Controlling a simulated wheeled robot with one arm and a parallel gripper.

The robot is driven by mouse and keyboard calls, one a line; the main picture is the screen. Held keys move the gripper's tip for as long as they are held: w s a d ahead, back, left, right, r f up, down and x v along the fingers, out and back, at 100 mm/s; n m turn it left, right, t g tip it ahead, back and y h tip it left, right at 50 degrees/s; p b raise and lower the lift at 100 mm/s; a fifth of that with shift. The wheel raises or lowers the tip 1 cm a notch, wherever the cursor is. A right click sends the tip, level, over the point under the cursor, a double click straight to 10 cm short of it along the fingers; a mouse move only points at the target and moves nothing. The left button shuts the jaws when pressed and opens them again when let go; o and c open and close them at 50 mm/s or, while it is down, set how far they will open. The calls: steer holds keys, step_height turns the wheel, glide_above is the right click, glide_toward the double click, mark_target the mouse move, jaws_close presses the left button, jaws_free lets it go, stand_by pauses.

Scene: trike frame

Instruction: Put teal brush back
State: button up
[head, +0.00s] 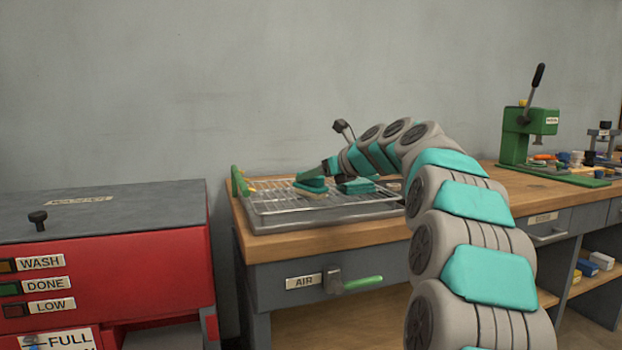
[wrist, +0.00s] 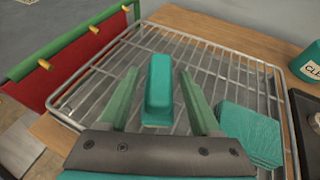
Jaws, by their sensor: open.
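The teal brush (head: 313,190) lies on the wire rack (head: 270,207), its pale bristles just showing under the teal body in the head view. In the wrist view the teal brush (wrist: 158,88) lies lengthwise between the two green fingers of my gripper (wrist: 158,95). My gripper (head: 312,175) is open, pointing down at the brush from above, with a finger on each side. Gaps show between fingers and brush in the wrist view. The brush's near end reaches toward the gripper's dark palm plate.
A folded teal stack (wrist: 250,133) sits on the rack, right of the brush. A red panel with yellow pegs (wrist: 88,62) stands along the left. A teal bottle (wrist: 307,64) and a dark tray (wrist: 307,115) are at the right. A red machine (head: 110,250) stands left of the bench.

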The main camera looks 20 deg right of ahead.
steer(key=v, duration=1.1)
steer(key=s+a+f+n+g, duration=0.4)
steer(key=s+a+f+n, duration=0.3)
steer(key=a+f, duration=0.3)
steer(key=s+a+f+n+g, duration=0.3)
steer(key=s+a+f+n, duration=0.45)
steer(key=a+f, duration=0.2)
steer(key=s+f+n+g+h, duration=0.2)
steer(key=s+f+n, duration=0.6)
steer(key=s, duration=0.6)
steer(key=s+f+n+g+h, duration=0.2)
steer(key=s+f+n+g, duration=0.3)
steer(key=s+f+n, duration=0.4)
steer(key=s+f, duration=0.1)
steer(key=s, duration=0.5)
steer(key=shift+d+f+h, duration=0.25)
steer(key=shift+f+h, duration=0.15)
steer(key=shift+n, duration=0.25)
steer(key=shift+c, duration=0.3)
